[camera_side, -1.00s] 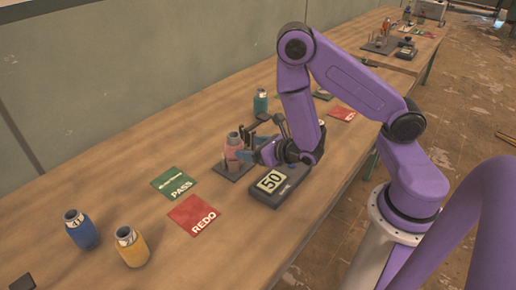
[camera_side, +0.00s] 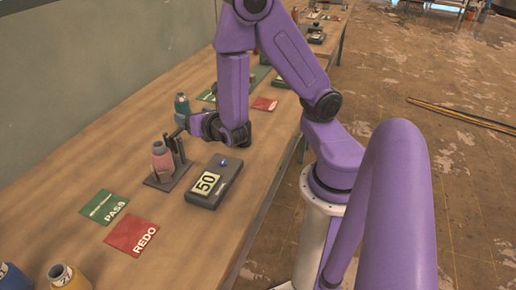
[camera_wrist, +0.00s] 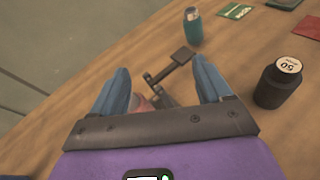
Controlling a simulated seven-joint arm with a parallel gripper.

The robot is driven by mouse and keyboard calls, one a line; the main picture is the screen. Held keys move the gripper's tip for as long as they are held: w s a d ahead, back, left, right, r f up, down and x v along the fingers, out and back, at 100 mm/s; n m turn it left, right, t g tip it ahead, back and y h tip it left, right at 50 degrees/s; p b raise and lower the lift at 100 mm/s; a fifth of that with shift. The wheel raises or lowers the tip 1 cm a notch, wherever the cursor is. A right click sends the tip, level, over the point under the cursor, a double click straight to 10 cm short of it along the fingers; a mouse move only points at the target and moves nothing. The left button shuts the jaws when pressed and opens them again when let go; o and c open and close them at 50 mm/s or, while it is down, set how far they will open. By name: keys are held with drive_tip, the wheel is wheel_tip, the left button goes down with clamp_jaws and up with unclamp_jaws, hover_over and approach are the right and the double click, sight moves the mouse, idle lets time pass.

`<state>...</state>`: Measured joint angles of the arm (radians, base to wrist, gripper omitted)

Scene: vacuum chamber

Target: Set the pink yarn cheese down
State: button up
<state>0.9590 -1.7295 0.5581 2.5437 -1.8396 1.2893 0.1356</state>
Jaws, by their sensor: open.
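The pink yarn cheese (camera_side: 163,158) stands upright on the dark base plate (camera_side: 180,181) of a small stand with dark posts. My gripper (camera_side: 184,128) is behind it, and the fingers are partly hidden by the stand. In the wrist view my gripper (camera_wrist: 160,68) has its two blue fingers wide apart with nothing clamped between them. A bit of the pink yarn cheese (camera_wrist: 138,103) shows low near the left finger, mostly hidden by the gripper. The stand's dark arm (camera_wrist: 170,65) shows between the fingers.
A dark device (camera_side: 214,184) with a "50" display sits right of the stand. Green PASS (camera_side: 104,206) and red REDO (camera_side: 131,235) cards lie nearer. A teal cheese (camera_side: 182,104) stands behind; blue (camera_side: 14,278) and yellow (camera_side: 66,277) ones are at front left. A dark round bottle (camera_wrist: 274,87) is right.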

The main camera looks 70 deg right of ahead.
drive_tip(key=s+r+m+g+h, duration=0.1)
drive_tip(key=s+r+m+g, duration=0.1)
drive_tip(key=s+m+g, duration=0.65)
drive_tip(key=s+a+r+m+g+y, duration=0.1)
drive_tip(key=s+a+m+g+y, duration=0.1)
drive_tip(key=s, duration=0.5)
drive_tip(key=s+a+r+m+g+y, duration=0.1)
drive_tip(key=s+a+m+g+y, duration=0.1)
drive_tip(key=s+a+m+y, duration=0.3)
drive_tip(key=s+a+y, duration=0.1)
drive_tip(key=s+a, duration=0.1)
drive_tip(key=a, duration=0.2)
drive_tip(key=shift+s+y, duration=0.4)
